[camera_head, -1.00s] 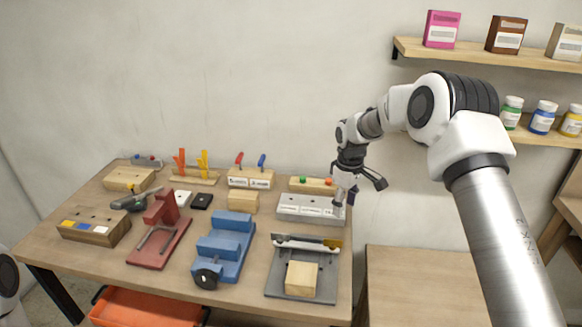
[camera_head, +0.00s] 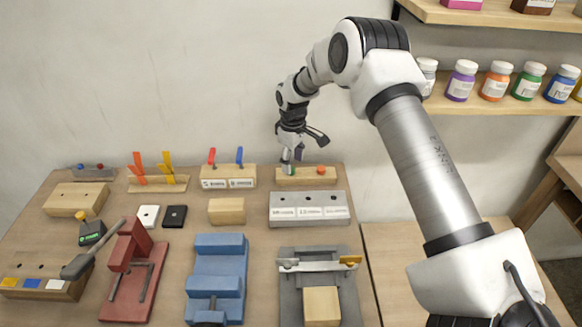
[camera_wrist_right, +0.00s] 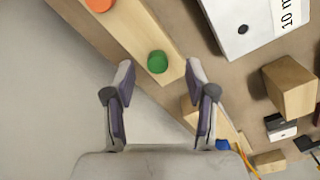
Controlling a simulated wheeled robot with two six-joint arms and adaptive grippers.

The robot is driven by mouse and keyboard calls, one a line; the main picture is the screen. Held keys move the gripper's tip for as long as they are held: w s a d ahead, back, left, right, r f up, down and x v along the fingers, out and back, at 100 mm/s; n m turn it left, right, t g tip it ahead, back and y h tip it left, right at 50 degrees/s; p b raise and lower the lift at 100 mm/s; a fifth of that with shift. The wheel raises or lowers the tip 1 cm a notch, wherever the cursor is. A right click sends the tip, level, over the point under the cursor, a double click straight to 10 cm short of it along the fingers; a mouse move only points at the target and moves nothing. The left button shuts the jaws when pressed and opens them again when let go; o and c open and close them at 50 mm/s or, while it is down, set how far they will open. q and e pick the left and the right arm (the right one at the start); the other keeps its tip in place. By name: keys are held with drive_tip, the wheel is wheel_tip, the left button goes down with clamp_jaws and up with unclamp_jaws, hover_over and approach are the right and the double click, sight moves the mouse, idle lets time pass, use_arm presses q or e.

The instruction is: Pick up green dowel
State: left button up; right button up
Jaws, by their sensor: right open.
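The green dowel (camera_head: 291,170) stands upright in a light wooden block (camera_head: 308,180) at the back of the workbench, left of an orange dowel (camera_head: 321,170). In the right wrist view the round green top (camera_wrist_right: 157,61) lies between the fingertips, near the end of the block. My right gripper (camera_head: 292,162) points down at the green dowel and partly covers it in the head view. Its two fingers (camera_wrist_right: 158,75) are spread, with nothing held. I cannot tell how far the tips are above the dowel. My left gripper is out of view.
A grey block with labels (camera_head: 309,208) stands just in front of the wooden block. A block with red and blue handled tools (camera_head: 228,177) is to the left. The wall is close behind. A blue vise (camera_head: 217,270) and a red clamp (camera_head: 130,285) stand nearer.

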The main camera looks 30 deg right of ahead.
drive_tip(key=f, duration=0.2)
drive_tip(key=w+f, duration=0.1)
drive_tip(key=shift+w+f, duration=0.15)
drive_tip(key=shift+f, duration=0.2)
drive_tip(key=shift+r, duration=0.1)
drive_tip(key=shift+s+r, duration=0.15)
drive_tip(key=shift+s, duration=0.15)
drive_tip(key=c, duration=0.9)
drive_tip(key=shift+c, duration=0.7)
